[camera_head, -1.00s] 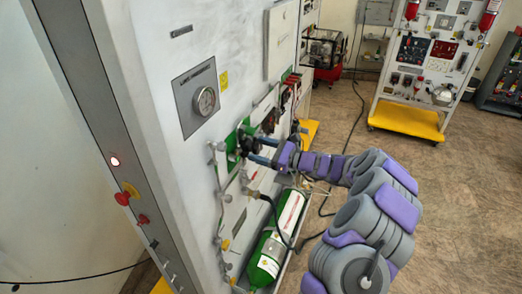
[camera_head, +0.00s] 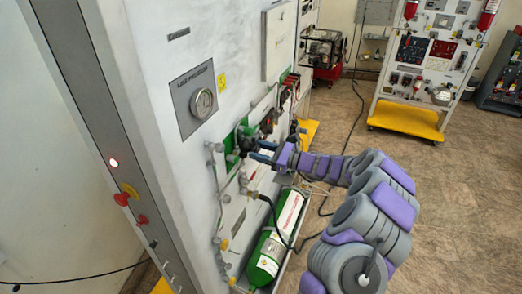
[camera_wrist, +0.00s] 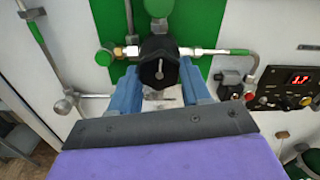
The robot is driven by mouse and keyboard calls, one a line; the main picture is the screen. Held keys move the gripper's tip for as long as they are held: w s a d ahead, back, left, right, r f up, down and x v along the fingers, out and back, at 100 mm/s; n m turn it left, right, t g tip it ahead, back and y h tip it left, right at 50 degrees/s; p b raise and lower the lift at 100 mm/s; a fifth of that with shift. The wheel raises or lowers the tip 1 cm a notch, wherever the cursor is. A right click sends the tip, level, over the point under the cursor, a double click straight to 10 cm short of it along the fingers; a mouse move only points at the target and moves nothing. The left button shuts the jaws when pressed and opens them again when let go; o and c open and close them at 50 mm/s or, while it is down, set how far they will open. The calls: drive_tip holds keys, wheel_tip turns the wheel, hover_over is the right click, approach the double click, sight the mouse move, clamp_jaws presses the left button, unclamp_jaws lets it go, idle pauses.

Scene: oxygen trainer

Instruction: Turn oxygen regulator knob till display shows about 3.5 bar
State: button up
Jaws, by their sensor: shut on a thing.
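The black regulator knob (camera_wrist: 160,64) sits on a green panel (camera_wrist: 206,24) in the middle of the wrist view. A light pointer mark on its face stands close to upright. My gripper (camera_wrist: 160,88) has its two blue fingers on either side of the knob's lower part, shut on it. In the head view my gripper (camera_head: 256,151) reaches the green panel from the right, and the knob is small and partly hidden there. The red digital display (camera_wrist: 299,78) at the right of the wrist view seems to read 1.7, though the digits are small.
A round pressure gauge (camera_head: 203,102) is on the panel's upper left. A green oxygen cylinder (camera_head: 275,240) lies on a low tray below the panel. Pipes and valves surround the knob. Floor to the right is open, with a yellow-based trainer (camera_head: 408,117) farther back.

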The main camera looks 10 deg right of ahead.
drive_tip(key=m+p, duration=0.1)
drive_tip(key=p, duration=0.1)
drive_tip(key=m+p, duration=0.2)
drive_tip(key=shift+r, duration=0.35)
drive_tip(key=m+p, duration=0.2)
drive_tip(key=m, duration=0.1)
drive_tip(key=m+p, duration=0.2)
drive_tip(key=shift+m, duration=0.4)
drive_tip(key=shift+f+m+p, duration=0.2)
drive_tip(key=shift+m+p, duration=0.65)
drive_tip(key=shift+m, duration=1.15)
drive_tip(key=o, duration=1)
drive_tip(key=shift+w+f, duration=0.2)
drive_tip(key=shift+w, duration=0.05)
drive_tip(key=shift+o, duration=0.3)
drive_tip(key=shift+s+r, duration=0.1)
drive_tip(key=shift+s, duration=0.05)
